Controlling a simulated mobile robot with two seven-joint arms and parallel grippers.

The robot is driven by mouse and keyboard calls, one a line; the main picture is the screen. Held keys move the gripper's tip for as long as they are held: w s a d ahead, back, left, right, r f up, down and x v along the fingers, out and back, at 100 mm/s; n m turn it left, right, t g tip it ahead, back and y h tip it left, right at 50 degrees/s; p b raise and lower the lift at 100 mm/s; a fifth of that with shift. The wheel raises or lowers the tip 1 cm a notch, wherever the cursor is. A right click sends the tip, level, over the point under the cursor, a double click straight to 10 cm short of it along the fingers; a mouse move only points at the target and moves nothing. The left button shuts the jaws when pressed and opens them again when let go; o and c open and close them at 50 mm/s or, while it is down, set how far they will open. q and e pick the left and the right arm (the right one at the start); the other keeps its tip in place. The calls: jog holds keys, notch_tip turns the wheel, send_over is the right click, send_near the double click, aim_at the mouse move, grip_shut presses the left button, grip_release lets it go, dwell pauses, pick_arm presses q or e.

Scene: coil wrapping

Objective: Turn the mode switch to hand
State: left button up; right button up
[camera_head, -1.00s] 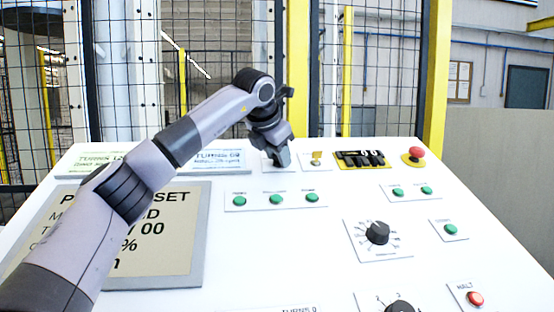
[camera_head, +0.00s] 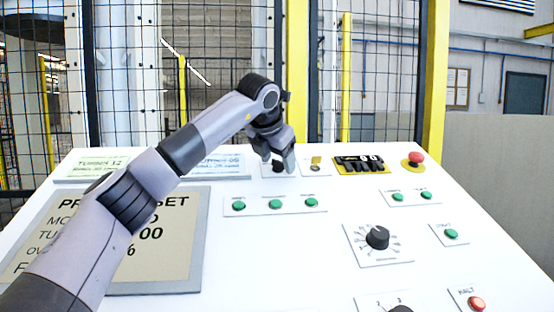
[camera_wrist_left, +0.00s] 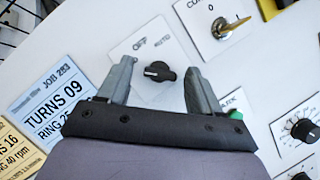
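The mode switch is a small black knob (camera_wrist_left: 160,71) on a white plate with OFF and AUTO lettering in the left wrist view; any hand label is hidden or cannot be made out. The knob's pointer lies roughly sideways in that view. My left gripper (camera_wrist_left: 159,66) is open, with one finger on each side of the knob and visible gaps between. In the head view my left gripper (camera_head: 278,161) is over the knob (camera_head: 278,167) at the panel's back. My right gripper is not in view.
Green buttons (camera_head: 275,204) sit in front. A job card (camera_wrist_left: 53,104) lies left in the wrist view. A mesh fence stands behind.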

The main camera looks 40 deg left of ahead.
pick_arm(q)
jog(key=v, duration=0.7)
jog(key=shift+b, duration=0.3)
jog(key=shift+d, duration=0.1)
dwell(0.4)
